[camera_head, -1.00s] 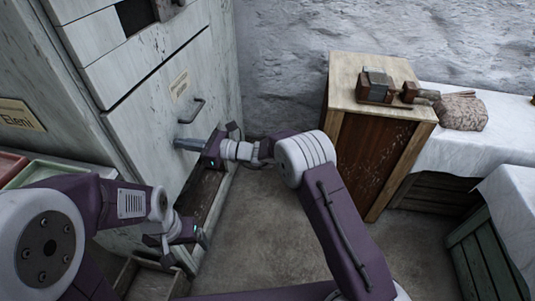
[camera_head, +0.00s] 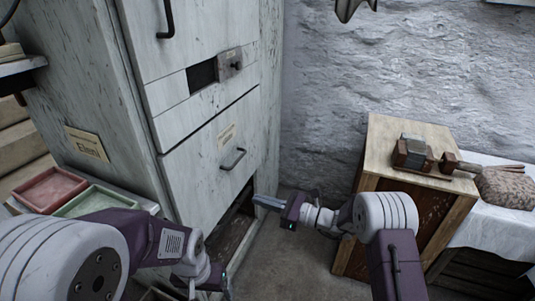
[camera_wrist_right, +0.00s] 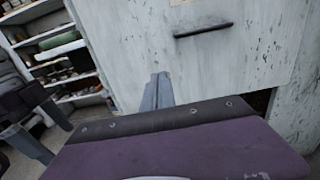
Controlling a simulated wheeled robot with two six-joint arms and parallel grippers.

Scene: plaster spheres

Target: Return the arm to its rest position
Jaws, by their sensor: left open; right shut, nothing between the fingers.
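My right gripper (camera_head: 269,203) is shut and empty. It is held in front of the white cabinet (camera_head: 215,130), below and to the right of the drawer handle (camera_head: 232,159), with a gap between them. In the right wrist view its closed grey fingers (camera_wrist_right: 157,92) point toward the cabinet front, with the dark handle (camera_wrist_right: 203,30) above and to the right. My left arm reaches in at the lower left, its gripper low and partly cut off in the head view. In the right wrist view my left gripper (camera_wrist_right: 42,128) shows at the left edge, its fingers apart and empty.
Red (camera_head: 48,189) and green (camera_head: 95,202) trays sit at the left. A dark opening lies low in the cabinet. Floor is clear between cabinet and crate.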

